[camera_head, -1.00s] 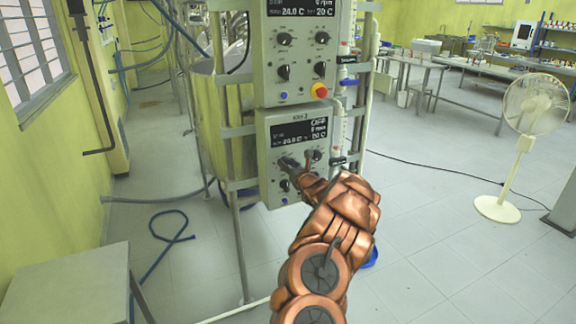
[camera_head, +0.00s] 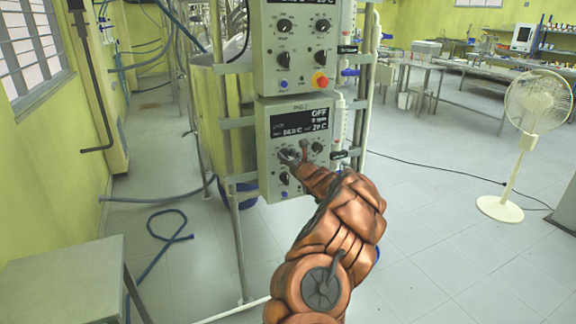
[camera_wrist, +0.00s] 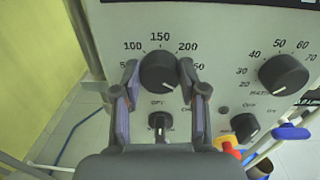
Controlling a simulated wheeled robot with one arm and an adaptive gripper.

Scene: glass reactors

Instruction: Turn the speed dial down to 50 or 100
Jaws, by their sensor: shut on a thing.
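The speed dial (camera_wrist: 158,72) is a black round knob on a pale panel, with 100, 150 and 200 printed around its top. The outer numbers at each side are partly covered by my fingers. My gripper (camera_wrist: 160,76) is shut on the dial, one finger on its left side and one on its right. In the head view, my gripper (camera_head: 297,157) is at the upper knobs of the lower control box (camera_head: 268,130), whose display (camera_head: 299,123) shows OFF. My fingers partly hide the dial there.
A second black knob (camera_wrist: 283,75) marked 20 to 70 is to the right. A smaller knob (camera_wrist: 160,121) sits just below the dial between my fingers. Another control box (camera_head: 266,60) is above, with a red stop button (camera_head: 320,80). A fan (camera_head: 520,140) stands far right.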

